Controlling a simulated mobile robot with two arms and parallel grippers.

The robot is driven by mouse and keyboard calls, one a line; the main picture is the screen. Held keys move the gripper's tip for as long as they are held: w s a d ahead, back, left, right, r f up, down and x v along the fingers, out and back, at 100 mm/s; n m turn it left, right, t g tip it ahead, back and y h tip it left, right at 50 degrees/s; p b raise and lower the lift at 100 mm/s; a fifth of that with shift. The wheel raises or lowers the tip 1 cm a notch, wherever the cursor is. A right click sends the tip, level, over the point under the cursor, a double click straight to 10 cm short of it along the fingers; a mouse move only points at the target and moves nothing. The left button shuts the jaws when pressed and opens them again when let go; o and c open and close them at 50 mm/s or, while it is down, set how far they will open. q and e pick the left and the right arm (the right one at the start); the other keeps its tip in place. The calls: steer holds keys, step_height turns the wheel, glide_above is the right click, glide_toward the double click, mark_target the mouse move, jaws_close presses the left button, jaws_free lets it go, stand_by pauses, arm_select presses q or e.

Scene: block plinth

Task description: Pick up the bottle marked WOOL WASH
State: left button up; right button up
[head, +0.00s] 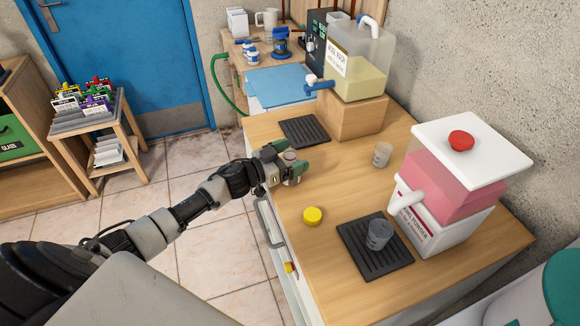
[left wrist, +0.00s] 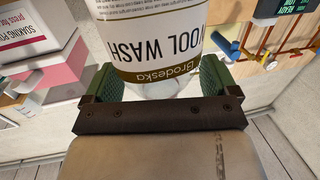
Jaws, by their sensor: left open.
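The bottle marked WOOL WASH (left wrist: 150,42) fills the upper middle of the left wrist view, its white label reading Brodeska in a gold band. It appears upside down there, and its far end is cut off by the frame. My left gripper (left wrist: 155,82) is open, with a green-padded finger on each side of the bottle. In the head view my left gripper (head: 284,168) is at the left edge of the wooden counter. A small part of the bottle (head: 290,156) shows between its fingers; the rest is hidden. My right gripper is not in view.
On the counter (head: 345,185) are a yellow lid (head: 313,215), a clear cup (head: 382,154), and another cup (head: 379,234) on a black mat (head: 360,261). A pink dispenser (head: 450,190) stands right; a yellow-liquid dispenser (head: 362,60) stands on a wooden block (head: 352,117) behind.

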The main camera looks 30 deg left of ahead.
arm_select(q)
steer(key=c, duration=1)
steer(key=shift+o, duration=0.2)
